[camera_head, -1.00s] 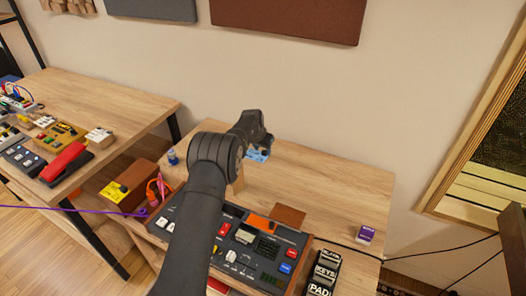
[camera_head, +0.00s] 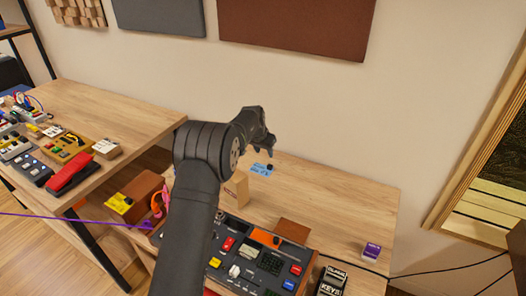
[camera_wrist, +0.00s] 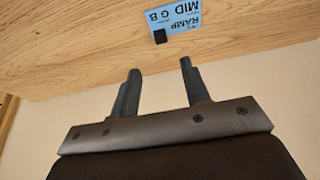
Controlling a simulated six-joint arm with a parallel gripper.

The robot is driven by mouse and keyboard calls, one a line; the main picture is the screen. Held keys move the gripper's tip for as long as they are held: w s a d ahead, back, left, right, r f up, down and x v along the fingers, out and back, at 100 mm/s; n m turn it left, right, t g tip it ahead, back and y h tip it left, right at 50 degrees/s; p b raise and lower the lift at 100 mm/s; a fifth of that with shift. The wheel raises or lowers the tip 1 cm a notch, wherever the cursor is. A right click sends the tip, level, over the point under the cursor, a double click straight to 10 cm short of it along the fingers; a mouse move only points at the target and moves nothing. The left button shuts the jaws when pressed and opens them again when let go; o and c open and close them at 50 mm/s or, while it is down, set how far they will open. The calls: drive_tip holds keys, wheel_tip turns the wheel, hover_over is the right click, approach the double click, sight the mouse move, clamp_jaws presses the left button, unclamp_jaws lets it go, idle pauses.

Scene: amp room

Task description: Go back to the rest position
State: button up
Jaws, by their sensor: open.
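My gripper (camera_head: 268,147) is raised above the back of the wooden table (camera_head: 340,205), near the wall. It is open and empty, with its two fingers apart in the wrist view (camera_wrist: 158,80). A blue card (camera_head: 260,171) with dark lettering lies on the table below the gripper. A small black piece (camera_head: 270,168) sits at the card's edge. The card (camera_wrist: 178,20) and the black piece (camera_wrist: 159,36) also show in the wrist view, beyond the fingertips and apart from them.
A cardboard box (camera_head: 236,189) stands beside my arm. A dark control panel (camera_head: 258,263) covers the table's front, partly hidden by my arm. A purple box (camera_head: 371,252) sits at the right edge. A second table (camera_head: 110,112) with several devices stands left. The table's right half is largely clear.

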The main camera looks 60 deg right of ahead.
sight(269, 166)
drive_tip(key=shift+f, duration=0.1)
drive_tip(key=x, duration=1.1)
drive_tip(key=shift+d+f, duration=0.2)
drive_tip(key=shift+f, duration=0.15)
drive_tip(key=shift+r, duration=0.9)
drive_tip(key=shift+f, duration=0.1)
